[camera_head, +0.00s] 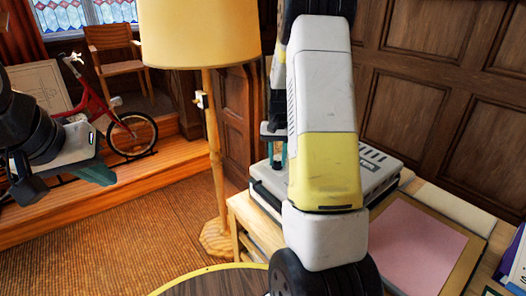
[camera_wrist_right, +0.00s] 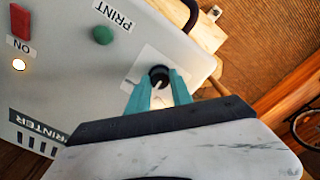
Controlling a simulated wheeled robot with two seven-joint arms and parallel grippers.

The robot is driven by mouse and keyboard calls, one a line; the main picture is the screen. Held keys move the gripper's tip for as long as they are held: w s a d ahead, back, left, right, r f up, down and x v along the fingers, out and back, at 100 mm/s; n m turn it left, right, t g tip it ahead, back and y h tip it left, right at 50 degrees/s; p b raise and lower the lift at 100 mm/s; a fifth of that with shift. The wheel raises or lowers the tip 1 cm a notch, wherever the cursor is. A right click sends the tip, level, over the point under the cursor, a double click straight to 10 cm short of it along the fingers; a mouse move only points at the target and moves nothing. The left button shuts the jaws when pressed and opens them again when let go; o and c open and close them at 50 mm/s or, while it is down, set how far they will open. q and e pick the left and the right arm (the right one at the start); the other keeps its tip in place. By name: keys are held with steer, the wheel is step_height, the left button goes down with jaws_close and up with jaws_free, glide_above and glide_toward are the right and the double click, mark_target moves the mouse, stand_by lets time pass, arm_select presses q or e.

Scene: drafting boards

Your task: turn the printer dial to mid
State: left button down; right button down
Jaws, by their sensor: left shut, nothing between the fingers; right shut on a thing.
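The grey printer (camera_head: 375,171) stands on a wooden table, partly hidden behind my right arm. In the right wrist view its pale panel (camera_wrist_right: 62,62) shows a black dial (camera_wrist_right: 159,74) with a white pointer line on a white plate. The plate's markings are too small or covered to read, so I cannot tell the dial's setting. My right gripper (camera_wrist_right: 160,90) is shut on the dial, a teal finger on each side. It shows partly in the head view (camera_head: 277,152). My left gripper (camera_head: 100,172) is shut and empty at the left, far from the printer.
The panel also has a green PRINT button (camera_wrist_right: 103,35), a red switch (camera_wrist_right: 20,21) and a lit lamp (camera_wrist_right: 18,64) by ON. A floor lamp (camera_head: 212,150) stands left of the table. A pink sheet (camera_head: 415,245) lies right of my arm. Open carpet lies at left.

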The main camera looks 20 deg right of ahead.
mark_target(277, 161)
steer(key=shift+m, duration=0.3)
steer(key=c, duration=1.1)
jaws_free()
steer(key=shift+c, duration=0.2)
steer(key=shift+r, duration=3.95)
